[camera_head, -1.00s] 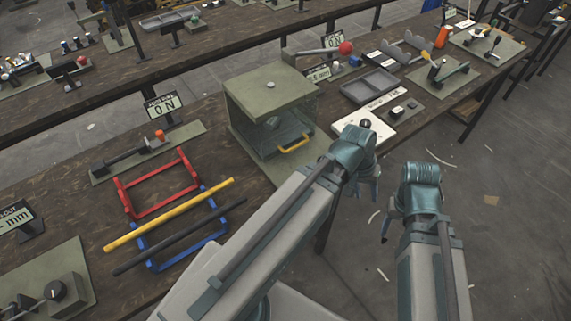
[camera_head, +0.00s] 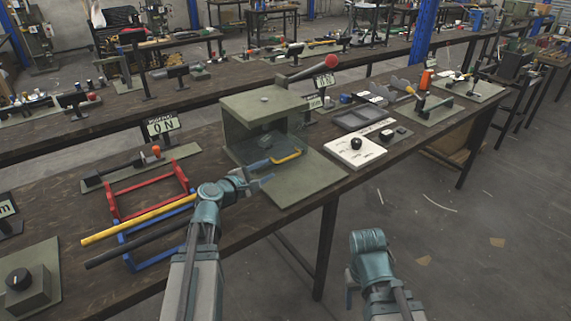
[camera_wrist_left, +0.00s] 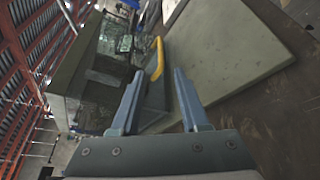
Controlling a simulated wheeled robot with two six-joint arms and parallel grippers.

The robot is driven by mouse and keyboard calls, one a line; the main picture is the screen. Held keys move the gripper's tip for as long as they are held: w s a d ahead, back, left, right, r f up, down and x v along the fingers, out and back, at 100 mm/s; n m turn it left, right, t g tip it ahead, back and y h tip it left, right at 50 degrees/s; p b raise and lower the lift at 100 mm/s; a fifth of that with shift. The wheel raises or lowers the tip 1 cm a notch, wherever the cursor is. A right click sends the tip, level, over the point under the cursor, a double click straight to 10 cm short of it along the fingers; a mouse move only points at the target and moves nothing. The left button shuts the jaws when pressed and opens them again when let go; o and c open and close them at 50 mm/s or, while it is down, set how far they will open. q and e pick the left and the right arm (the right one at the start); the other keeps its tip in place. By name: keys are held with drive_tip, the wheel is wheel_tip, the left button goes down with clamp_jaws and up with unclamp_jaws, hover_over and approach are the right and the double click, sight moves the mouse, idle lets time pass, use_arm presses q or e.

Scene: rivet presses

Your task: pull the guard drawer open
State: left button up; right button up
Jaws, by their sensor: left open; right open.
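The guard press is a grey-green box (camera_head: 262,108) standing on a flat green base plate (camera_head: 308,180). Its front shows a clear guard drawer (camera_head: 262,143) with a yellow bar handle (camera_head: 286,158); the drawer looks pushed in. My left gripper (camera_head: 264,172) is open and empty, just left of the handle and low over the plate. In the left wrist view the yellow handle (camera_wrist_left: 157,60) lies beyond and between the two spread fingers (camera_wrist_left: 158,100), apart from them. My right gripper (camera_head: 350,289) is open over the floor, away from the table, its fingers partly hidden.
A red frame (camera_head: 152,190), a blue frame (camera_head: 150,262) and yellow and black bars lie left of my left arm. A white panel with a black knob (camera_head: 356,149) stands right of the plate. A red-balled lever (camera_head: 331,62) rises behind the box.

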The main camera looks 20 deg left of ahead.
sight(287, 159)
use_arm(q)
drive_tip(key=b+x, duration=0.3)
drive_tip(key=x, duration=1)
drive_tip(key=shift+w+d+f, duration=0.15)
drive_tip(key=shift+w+d, duration=0.05)
drive_tip(key=shift+w, duration=0.05)
drive_tip(key=shift+c, duration=0.3)
clamp_jaws()
idle(0.7)
